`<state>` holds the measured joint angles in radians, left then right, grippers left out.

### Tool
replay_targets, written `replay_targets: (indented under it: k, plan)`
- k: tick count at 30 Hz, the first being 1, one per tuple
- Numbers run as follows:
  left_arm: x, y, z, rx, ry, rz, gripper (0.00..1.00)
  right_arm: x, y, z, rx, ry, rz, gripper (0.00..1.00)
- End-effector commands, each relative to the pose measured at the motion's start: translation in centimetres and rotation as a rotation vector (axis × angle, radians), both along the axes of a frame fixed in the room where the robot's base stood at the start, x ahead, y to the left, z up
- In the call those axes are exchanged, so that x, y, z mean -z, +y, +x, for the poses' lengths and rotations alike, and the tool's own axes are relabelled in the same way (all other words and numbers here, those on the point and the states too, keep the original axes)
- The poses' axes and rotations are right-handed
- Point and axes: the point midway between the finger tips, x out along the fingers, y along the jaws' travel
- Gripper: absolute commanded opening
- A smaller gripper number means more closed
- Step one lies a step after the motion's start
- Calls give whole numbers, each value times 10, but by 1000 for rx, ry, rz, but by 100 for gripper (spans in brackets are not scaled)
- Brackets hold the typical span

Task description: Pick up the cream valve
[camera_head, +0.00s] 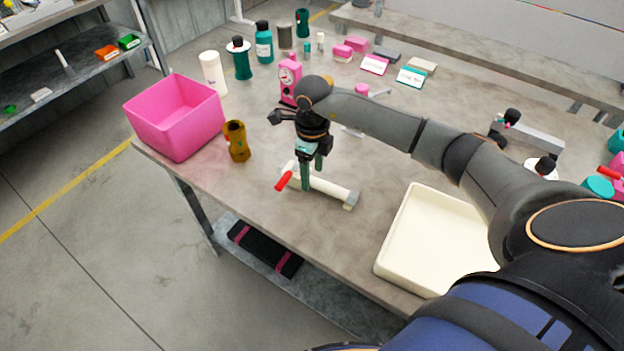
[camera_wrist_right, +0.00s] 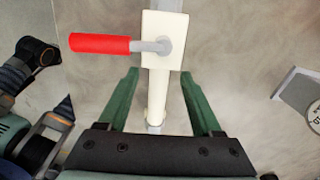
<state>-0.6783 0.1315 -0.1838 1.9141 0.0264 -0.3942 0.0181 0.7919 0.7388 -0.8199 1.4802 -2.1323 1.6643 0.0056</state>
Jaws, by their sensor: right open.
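The cream valve (camera_head: 325,187) lies on the table near its front edge, a cream tube with a block at its left end and a red handle (camera_head: 284,181). In the right wrist view the valve's pipe (camera_wrist_right: 157,98) runs between the two green fingers, with its block (camera_wrist_right: 165,40) and red handle (camera_wrist_right: 100,43) beyond the fingertips. My right gripper (camera_head: 312,184) is open over the valve, with one finger on either side of the pipe. Whether the fingers touch the pipe cannot be told. It also shows in the right wrist view (camera_wrist_right: 158,82).
A pink bin (camera_head: 176,118) stands at the table's left corner, with a brown-yellow fitting (camera_head: 237,141) beside it. A cream tray (camera_head: 384,262) lies right of the valve. A pink gauge device (camera_head: 288,78) and several bottles stand behind.

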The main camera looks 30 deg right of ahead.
Motion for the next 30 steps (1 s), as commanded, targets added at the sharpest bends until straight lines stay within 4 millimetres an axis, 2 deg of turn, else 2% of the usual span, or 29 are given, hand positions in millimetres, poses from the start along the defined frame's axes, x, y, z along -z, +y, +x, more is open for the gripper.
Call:
replay_targets:
  k: [3, 6, 14, 30]
  plan:
    - [-2, 0, 0, 0, 1, 0, 52, 18, 1, 0, 0, 2, 1, 66]
    - [-2, 0, 0, 0, 1, 0, 52, 26, 1, 0, -1, 0, 1, 66]
    - [-2, 0, -1, 0, 1, 0, 52, 28, 1, 0, -1, -1, 0, 65]
    - [-2, 0, -1, 1, 1, 0, 52, 27, 1, 0, -1, -1, 0, 4]
